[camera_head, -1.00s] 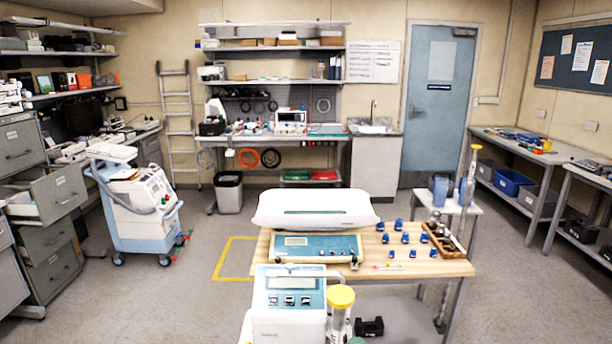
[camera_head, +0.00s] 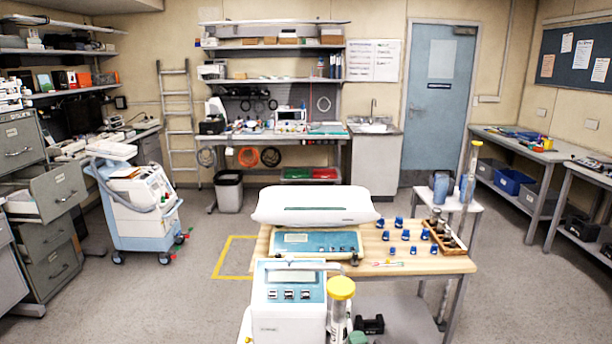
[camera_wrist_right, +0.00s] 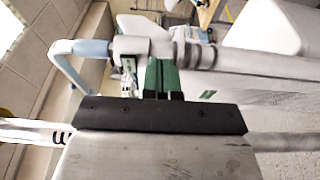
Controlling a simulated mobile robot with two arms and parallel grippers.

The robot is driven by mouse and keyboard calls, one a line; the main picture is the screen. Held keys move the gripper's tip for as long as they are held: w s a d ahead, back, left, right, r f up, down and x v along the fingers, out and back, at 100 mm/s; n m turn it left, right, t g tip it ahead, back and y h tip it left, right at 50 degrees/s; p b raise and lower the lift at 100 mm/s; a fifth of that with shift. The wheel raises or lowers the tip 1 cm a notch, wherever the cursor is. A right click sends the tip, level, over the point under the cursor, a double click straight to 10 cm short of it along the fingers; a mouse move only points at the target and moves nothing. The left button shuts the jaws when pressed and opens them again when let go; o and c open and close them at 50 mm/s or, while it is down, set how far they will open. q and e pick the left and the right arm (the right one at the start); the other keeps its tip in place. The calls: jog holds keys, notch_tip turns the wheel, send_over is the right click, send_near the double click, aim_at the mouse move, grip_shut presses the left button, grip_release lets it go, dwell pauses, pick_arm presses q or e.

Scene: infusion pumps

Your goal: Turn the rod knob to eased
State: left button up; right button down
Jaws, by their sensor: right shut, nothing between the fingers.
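The white pump (camera_head: 289,310) with a blue panel stands in the foreground of the head view. Beside it rises a clear upright rod with a yellow cap (camera_head: 341,288). The gripper is shut and holds nothing. My left gripper is out of view.
Behind the pump, a wooden table (camera_head: 450,266) carries a white baby scale (camera_head: 314,205) and several blue knobs (camera_head: 405,235). A white stand with a second yellow-capped rod is farther right.

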jog(key=shift+w+d+r, duration=0.15)
jog(key=shift+d+r, duration=0.05)
jog(key=shift+r, duration=0.05)
dwell(0.3)
jog(key=s, duration=0.5)
jog(key=shift+s+f, duration=0.3)
jog(key=shift+f, duration=0.1)
